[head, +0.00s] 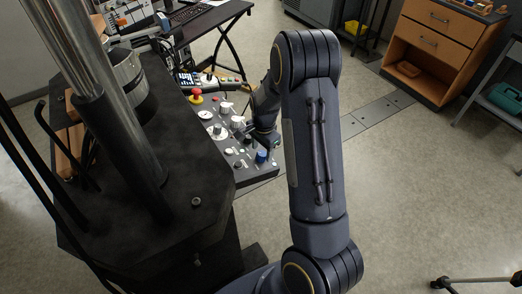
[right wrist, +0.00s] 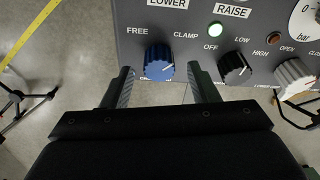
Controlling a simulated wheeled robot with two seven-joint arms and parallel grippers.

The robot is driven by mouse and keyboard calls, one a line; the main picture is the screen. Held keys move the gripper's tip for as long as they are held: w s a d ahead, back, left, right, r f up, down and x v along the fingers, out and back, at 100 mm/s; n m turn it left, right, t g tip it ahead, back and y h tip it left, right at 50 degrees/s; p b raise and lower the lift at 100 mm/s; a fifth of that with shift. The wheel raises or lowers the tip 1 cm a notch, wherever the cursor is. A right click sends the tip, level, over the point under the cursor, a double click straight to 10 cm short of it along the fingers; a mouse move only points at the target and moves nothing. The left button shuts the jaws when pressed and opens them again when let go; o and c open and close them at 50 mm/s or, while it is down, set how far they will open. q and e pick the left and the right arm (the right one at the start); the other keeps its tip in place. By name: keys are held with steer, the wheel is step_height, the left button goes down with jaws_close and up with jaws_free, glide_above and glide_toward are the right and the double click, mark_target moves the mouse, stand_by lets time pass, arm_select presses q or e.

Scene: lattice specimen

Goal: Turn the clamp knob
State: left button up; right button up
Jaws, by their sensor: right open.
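The clamp knob is a blue round knob (right wrist: 158,64) on the grey control panel (right wrist: 190,12), between the printed words FREE and CLAMP. The blue knob also shows in the head view (head: 261,157) at the panel's near right corner. My right gripper (right wrist: 160,76) is open, with one finger on each side of the knob; I cannot tell whether either finger touches it. In the head view my right gripper (head: 268,139) is over the panel, partly hidden by my arm. My left gripper is not in view.
Beside the right finger is a black OFF/LOW/HIGH knob (right wrist: 235,68), with a white knob (right wrist: 295,78) farther right. A lit button (right wrist: 215,29) sits above. A red emergency button (head: 196,92) stands at the panel's far end. Open floor lies right of the panel.

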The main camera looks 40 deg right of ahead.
steer(key=shift+f, duration=0.7)
steer(key=c, duration=1)
